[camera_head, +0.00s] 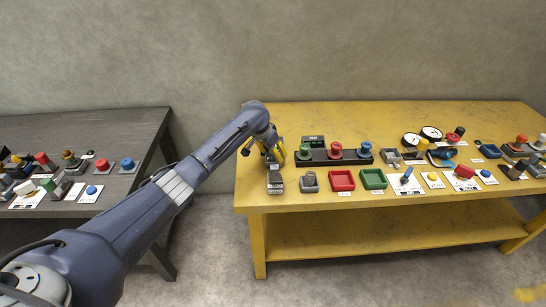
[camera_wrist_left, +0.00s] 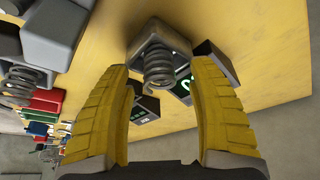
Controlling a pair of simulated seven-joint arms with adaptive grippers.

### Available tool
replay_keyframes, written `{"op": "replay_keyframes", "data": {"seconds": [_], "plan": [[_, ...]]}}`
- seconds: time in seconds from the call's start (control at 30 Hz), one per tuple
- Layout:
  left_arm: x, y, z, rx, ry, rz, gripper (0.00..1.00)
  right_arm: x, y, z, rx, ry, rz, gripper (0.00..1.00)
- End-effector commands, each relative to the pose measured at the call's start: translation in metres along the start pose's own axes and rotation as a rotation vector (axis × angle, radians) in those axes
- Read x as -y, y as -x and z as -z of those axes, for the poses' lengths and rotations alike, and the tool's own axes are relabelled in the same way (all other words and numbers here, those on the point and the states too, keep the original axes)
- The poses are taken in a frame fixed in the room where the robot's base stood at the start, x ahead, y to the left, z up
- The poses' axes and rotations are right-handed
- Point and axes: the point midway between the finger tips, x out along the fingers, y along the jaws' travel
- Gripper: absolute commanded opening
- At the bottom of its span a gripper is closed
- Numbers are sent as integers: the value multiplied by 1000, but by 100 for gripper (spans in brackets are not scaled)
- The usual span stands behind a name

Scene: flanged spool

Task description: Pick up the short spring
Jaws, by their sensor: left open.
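My left gripper (camera_head: 262,148) is over the near left part of the yellow table, with its arm reaching in from the left. In the left wrist view its two yellow fingers (camera_wrist_left: 165,75) are open. A grey coil spring (camera_wrist_left: 159,68) stands on a grey block (camera_wrist_left: 152,38) and shows between the fingertips; I cannot tell whether they touch it. A second grey spring (camera_wrist_left: 25,78) is on another grey block (camera_wrist_left: 55,28) at the left of that view. That second spring also shows in the head view (camera_head: 310,177). Which spring is shorter is unclear. My right gripper is not in view.
A dark box with a green display (camera_wrist_left: 183,87) sits just beyond the spring. A red tray (camera_head: 342,191) and a green tray (camera_head: 374,189) lie to the right. A dark rack (camera_head: 321,157) with knobs is behind. A grey table (camera_head: 130,180) stands at the left.

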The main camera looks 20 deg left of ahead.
Motion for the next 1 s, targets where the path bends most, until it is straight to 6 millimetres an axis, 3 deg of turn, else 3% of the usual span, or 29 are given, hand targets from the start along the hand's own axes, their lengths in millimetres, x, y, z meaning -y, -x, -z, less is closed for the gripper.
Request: {"op": "replay_keyframes", "data": {"seconds": [0.07,0.57,1.0], "plan": [[0,0,0,0,0,0,58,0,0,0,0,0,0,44],[0,0,0,0,0,0,0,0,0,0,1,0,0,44],[0,5,3,-2,-1,0,0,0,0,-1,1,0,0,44]]}}
